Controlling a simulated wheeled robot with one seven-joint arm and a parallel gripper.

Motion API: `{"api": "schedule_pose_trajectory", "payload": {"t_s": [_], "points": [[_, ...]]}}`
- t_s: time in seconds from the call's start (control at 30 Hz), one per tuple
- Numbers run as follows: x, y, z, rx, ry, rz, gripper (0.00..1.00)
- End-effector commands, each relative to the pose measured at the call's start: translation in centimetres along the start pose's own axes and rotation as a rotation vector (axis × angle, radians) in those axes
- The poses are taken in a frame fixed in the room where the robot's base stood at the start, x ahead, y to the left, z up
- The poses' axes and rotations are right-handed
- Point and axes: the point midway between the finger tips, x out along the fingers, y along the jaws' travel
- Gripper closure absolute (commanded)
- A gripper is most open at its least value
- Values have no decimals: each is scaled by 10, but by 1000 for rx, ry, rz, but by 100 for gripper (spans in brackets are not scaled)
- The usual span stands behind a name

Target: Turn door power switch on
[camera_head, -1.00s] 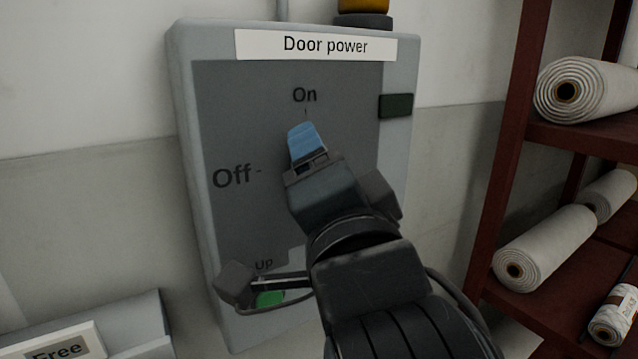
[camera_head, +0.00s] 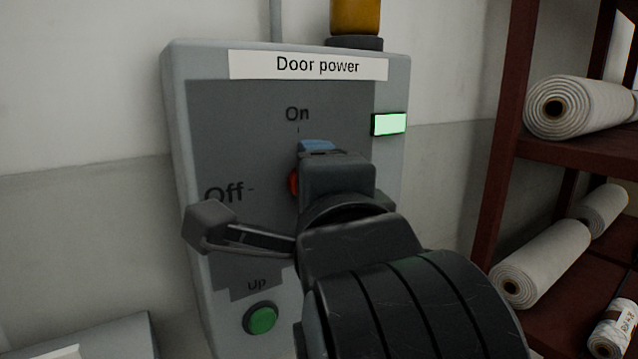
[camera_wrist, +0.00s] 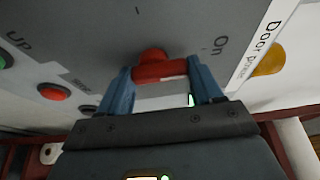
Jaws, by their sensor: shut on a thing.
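The grey door power box (camera_head: 177,150) hangs on the wall under a white "Door power" label (camera_head: 310,66). Its indicator (camera_head: 388,124) at the upper right is lit pale green. The red switch knob (camera_wrist: 158,68) is between the blue fingers of my gripper (camera_wrist: 165,90) in the wrist view, and the fingers are shut on it. In the head view only a red sliver of the switch (camera_head: 293,185) shows beside my gripper (camera_head: 318,147); the rest is hidden. The "On" mark (camera_head: 297,114) is just above the fingertips, and "Off" (camera_head: 224,194) is to the left.
A green "Up" button (camera_head: 261,319) is low on the box, and a red button (camera_wrist: 54,92) shows in the wrist view. A dark red shelf (camera_head: 572,155) with white wadding rolls (camera_head: 578,106) stands at the right. An amber lamp (camera_head: 355,17) tops the box.

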Motion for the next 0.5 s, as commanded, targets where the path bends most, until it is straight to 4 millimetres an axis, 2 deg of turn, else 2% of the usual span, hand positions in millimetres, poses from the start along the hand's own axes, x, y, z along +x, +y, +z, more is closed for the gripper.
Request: {"api": "schedule_pose_trajectory", "payload": {"t_s": [0.3,0.33,0.5], "points": [[1,-1,-2,4,5,-2,65],[1,-1,-2,4,5,-2,34],[1,-1,-2,3,4,-1,18]]}}
